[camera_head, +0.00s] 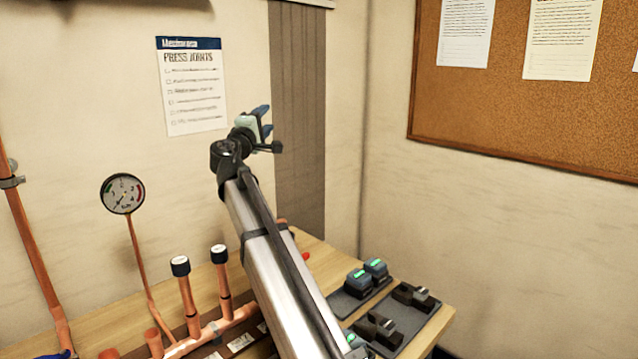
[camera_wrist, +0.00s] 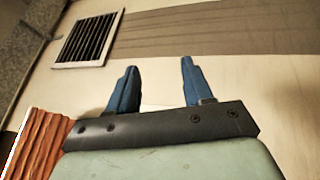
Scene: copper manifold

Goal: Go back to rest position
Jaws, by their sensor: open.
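My gripper (camera_head: 266,116) is raised well above the workbench, in front of the wall, at the end of my extended arm. In the wrist view its two blue fingers (camera_wrist: 155,88) stand apart with nothing between them. The wrist view shows the wall, a grey-brown strip and a vent behind the fingers. The copper manifold (camera_head: 215,332) lies on the bench at the lower left, with capped upright stubs. My gripper is apart from it. My arm hides part of the bench.
A pressure gauge (camera_head: 122,194) stands on a thin copper pipe at left. Dark trays (camera_head: 408,338) with battery-like blocks (camera_head: 367,276) and black tools sit at the bench's right. A wall vent (camera_wrist: 90,38) shows in the wrist view. The air around my gripper looks clear.

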